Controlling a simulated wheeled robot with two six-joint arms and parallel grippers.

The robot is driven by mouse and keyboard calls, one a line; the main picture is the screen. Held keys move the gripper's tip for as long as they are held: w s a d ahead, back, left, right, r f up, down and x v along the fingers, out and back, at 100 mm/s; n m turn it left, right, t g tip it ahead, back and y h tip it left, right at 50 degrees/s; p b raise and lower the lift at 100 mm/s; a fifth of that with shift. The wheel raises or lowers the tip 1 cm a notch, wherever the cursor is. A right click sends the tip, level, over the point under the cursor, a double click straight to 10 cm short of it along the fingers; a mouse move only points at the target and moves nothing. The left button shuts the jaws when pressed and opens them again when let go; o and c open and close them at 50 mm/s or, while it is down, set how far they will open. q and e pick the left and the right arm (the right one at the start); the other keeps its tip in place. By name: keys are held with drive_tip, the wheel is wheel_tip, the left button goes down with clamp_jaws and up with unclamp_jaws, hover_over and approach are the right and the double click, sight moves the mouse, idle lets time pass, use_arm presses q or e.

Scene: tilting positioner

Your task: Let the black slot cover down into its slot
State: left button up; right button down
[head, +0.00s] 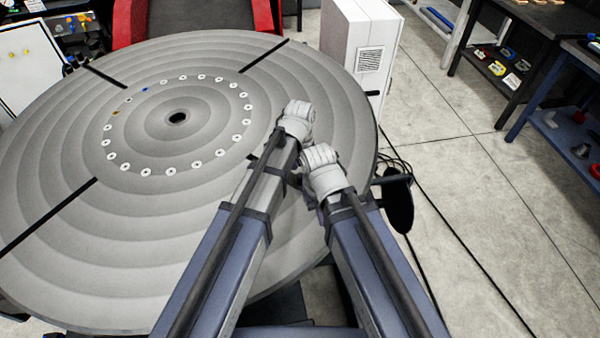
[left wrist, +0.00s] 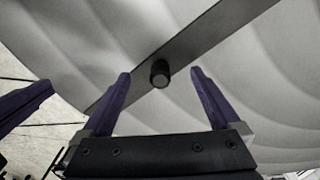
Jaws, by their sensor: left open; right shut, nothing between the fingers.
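A dark strip, the slot cover (left wrist: 205,38), runs diagonally across the pale round table in the left wrist view. A short black knob (left wrist: 159,75) stands up from it. My left gripper (left wrist: 160,73) is open, its two purple fingertips on either side of the knob with a gap to each. I cannot tell whether the strip sits flush in its slot. In the head view my left gripper (head: 297,120) is over the table's right part, hiding most of this strip. My right gripper (head: 322,172) is shut and empty, close beside it near the rim.
The large round table (head: 60,130) has other black slots (head: 48,216) and a ring of white holes. A white cabinet (head: 349,45) stands behind its right edge. Workbenches (head: 500,70) are at the far right. The floor (head: 480,220) between is mostly clear, with cables.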

use_arm(q)
drive_tip(key=shift+r+p, duration=2.75)
drive_tip(key=shift+r, duration=0.35)
use_arm(e)
wheel_tip(320, 180, up, 6)
use_arm(q)
drive_tip(key=shift+f, duration=0.1)
drive_tip(key=shift+s+a, duration=0.15)
drive_tip(key=shift+a, duration=0.15)
drive_tip(key=s+a+n, duration=0.4)
drive_tip(key=a+n, duration=0.3)
drive_tip(key=a, duration=0.1)
drive_tip(key=s+a+n, duration=0.5)
drive_tip(key=a+n, duration=0.1)
drive_tip(key=a, duration=0.2)
drive_tip(key=s+d+m, duration=0.1)
drive_tip(key=d, duration=0.2)
drive_tip(key=s+d+f+m+b, duration=0.1)
drive_tip(key=s+d, duration=0.1)
drive_tip(key=d, duration=0.1)
drive_tip(key=s+d+f+y+b, duration=0.1)
drive_tip(key=s+d, duration=0.1)
drive_tip(key=d, duration=0.2)
drive_tip(key=shift+m, duration=0.4)
use_arm(e)
wheel_tip(320, 180, down, 2)
use_arm(q)
drive_tip(key=shift+s+d, duration=0.35)
